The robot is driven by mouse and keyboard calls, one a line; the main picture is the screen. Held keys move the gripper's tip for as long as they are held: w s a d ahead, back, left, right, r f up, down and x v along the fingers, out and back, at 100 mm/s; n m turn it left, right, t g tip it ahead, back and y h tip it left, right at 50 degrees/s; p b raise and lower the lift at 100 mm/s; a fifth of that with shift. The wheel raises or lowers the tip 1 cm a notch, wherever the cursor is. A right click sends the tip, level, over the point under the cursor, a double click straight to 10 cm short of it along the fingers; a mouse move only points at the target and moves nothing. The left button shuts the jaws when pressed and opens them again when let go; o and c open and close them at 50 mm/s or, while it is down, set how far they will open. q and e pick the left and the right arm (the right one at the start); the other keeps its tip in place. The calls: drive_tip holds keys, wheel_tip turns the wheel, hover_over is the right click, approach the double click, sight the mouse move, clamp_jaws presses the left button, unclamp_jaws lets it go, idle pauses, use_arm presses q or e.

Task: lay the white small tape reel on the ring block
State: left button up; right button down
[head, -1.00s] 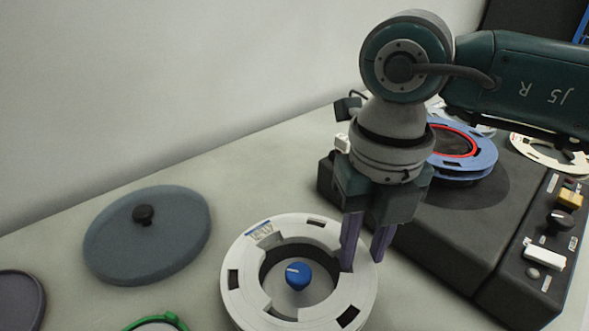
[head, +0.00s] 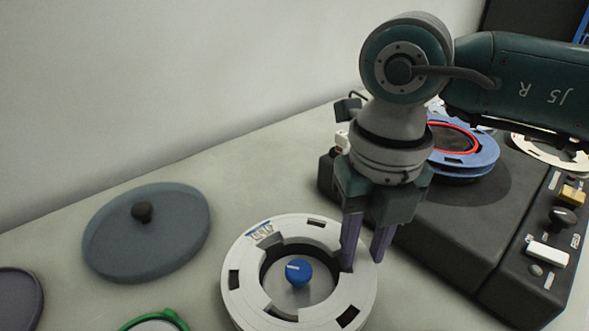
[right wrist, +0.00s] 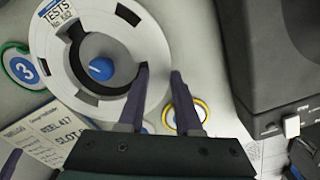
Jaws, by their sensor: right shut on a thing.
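The white tape reel (head: 240,287) lies flat at the lower middle of the head view, with slots in its flange and a label reading TESTS in the right wrist view (right wrist: 62,88). A blue knob (head: 299,271) shows in its central opening. My right gripper (head: 365,263) points down at the reel's right side and is shut on its rim, one finger over the flange and one outside it. What lies under the reel is mostly hidden. I cannot tell which thing is the ring block. My left gripper is not in view.
A black machine (head: 440,235) with knobs and switches stands right of the gripper, bearing a blue reel with a red ring (head: 480,160). A grey disc with a black knob (head: 150,245) lies left. A green ring (head: 165,317) and a yellow ring (right wrist: 205,108) are near the reel.

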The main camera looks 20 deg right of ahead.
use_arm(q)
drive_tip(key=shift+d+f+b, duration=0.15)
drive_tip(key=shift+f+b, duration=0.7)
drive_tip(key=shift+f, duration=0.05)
use_arm(e)
drive_tip(key=shift+f, duration=1.05)
drive_tip(key=c, duration=0.5)
unclamp_jaws()
drive_tip(key=c, duration=0.4)
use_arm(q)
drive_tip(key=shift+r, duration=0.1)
use_arm(e)
drive_tip(key=shift+o, duration=0.2)
drive_tip(key=shift+r, duration=0.1)
wheel_tip(320, 180, up, 9)
drive_tip(key=p, duration=0.8)
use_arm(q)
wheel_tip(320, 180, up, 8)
